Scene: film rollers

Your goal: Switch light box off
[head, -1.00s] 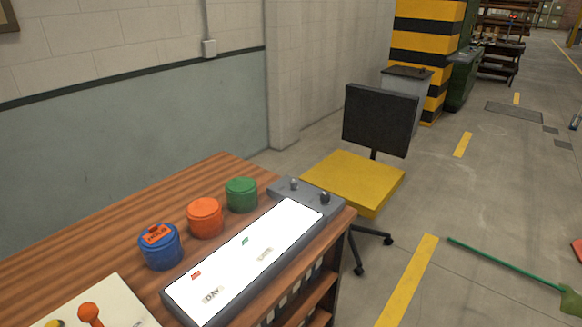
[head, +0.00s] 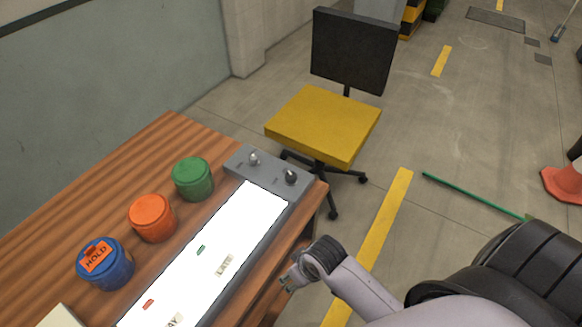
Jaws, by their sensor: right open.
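The light box (head: 214,250) lies along the right edge of the wooden table, its long white panel brightly lit. Its grey control end (head: 270,176) carries a small light toggle or knob (head: 253,159) and a dark knob (head: 291,177). On the panel lie small red and green pieces and labels, one reading LATE (head: 224,266). My right gripper (head: 288,283) is open and empty, just right of the light box and below its control end in the picture, apart from the knobs. My left gripper is not in view.
Blue (head: 105,265), orange (head: 152,218) and green (head: 192,179) canisters stand left of the light box; the blue one bears a HOLD tag. A yellow-seated chair (head: 322,125) stands beyond the table.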

